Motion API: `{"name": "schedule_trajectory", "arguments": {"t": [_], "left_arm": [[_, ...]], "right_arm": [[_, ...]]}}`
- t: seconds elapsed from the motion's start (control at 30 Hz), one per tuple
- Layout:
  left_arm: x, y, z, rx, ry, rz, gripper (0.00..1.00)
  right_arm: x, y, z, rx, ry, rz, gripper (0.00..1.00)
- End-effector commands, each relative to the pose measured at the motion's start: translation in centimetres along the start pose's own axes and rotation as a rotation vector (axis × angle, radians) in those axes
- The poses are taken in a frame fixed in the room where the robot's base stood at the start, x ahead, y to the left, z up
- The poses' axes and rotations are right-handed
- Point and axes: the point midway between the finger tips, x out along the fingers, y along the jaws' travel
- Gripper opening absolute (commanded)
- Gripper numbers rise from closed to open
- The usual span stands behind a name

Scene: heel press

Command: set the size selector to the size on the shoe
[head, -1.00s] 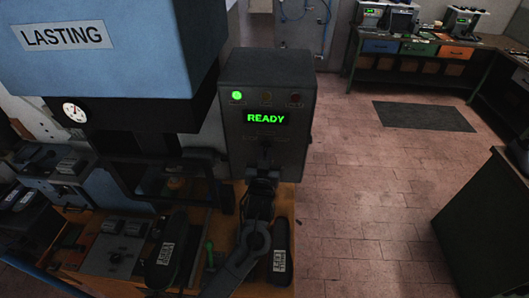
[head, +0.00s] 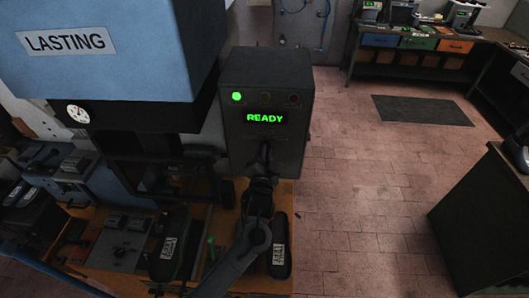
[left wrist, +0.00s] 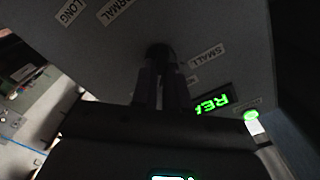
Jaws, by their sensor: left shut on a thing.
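The size selector (left wrist: 158,52) is a dark round knob on the grey front of the control box (head: 235,150). My left gripper (head: 265,154) is at the box front below the display, and in the left wrist view its fingers (left wrist: 160,70) are shut on the knob. Labels SMALL (left wrist: 206,57), NORMAL (left wrist: 115,10) and LONG (left wrist: 70,12) lie around it. The knob's pointer is hidden. Two dark shoe-shaped pieces with white labels, one left (head: 168,245) and one right (head: 280,252) of my arm, lie on the bench; their print is too small to read. My right gripper is out of view.
The display (head: 265,118) reads READY and a green lamp (head: 236,97) is lit. The blue LASTING press (head: 120,60) stands left of the box. A green-topped handle (head: 211,243) rises from the wooden bench near my arm.

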Motion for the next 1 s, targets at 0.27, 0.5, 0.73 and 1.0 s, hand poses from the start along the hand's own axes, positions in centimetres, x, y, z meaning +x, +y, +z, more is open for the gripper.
{"name": "schedule_trajectory", "arguments": {"t": [0.27, 0.5, 0.73, 1.0], "left_arm": [[0.01, -0.06, -0.15, 0.024, 0.003, -0.001, 0.0], [0.01, -0.05, -0.16, 0.024, 0.003, -0.001, 0.0], [0.0, -0.02, -0.11, 0.023, 0.002, -0.001, 0.39], [-0.05, 0.01, -0.03, 0.022, 0.001, 0.0, 0.39]], "right_arm": [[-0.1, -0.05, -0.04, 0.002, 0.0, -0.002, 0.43], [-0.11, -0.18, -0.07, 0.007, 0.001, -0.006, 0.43], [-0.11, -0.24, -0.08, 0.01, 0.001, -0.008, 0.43], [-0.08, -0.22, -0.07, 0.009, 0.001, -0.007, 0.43]]}}
